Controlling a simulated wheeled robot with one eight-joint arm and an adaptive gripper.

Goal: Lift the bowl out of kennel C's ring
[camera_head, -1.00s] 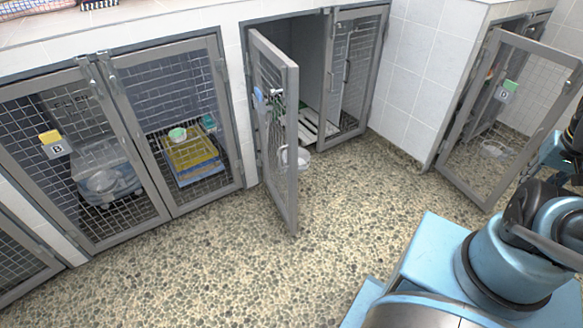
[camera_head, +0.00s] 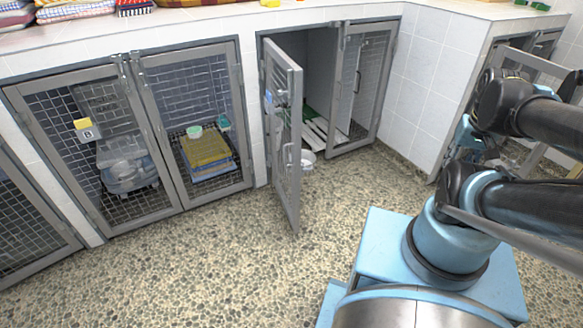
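A pale, round bowl (camera_head: 306,160) shows just right of the open kennel door (camera_head: 290,180), low down and partly hidden by the door frame. I cannot make out the ring around it. A blue tag (camera_head: 268,97) hangs on this door, but its letter is not readable; the neighbouring kennel is marked B and the right one was marked D. My arm fills the right side of the picture, with its wrist joints near the right kennel. No gripper fingers can be made out, so its state is not visible. The arm is well apart from the bowl.
Left of the open door are closed mesh kennels with a carrier (camera_head: 128,170) and a yellow mat (camera_head: 205,150) with a green bowl (camera_head: 194,132). The open kennel holds a slatted board (camera_head: 318,132). The pebbled floor (camera_head: 220,250) in front is clear. Folded towels (camera_head: 75,8) lie on the counter.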

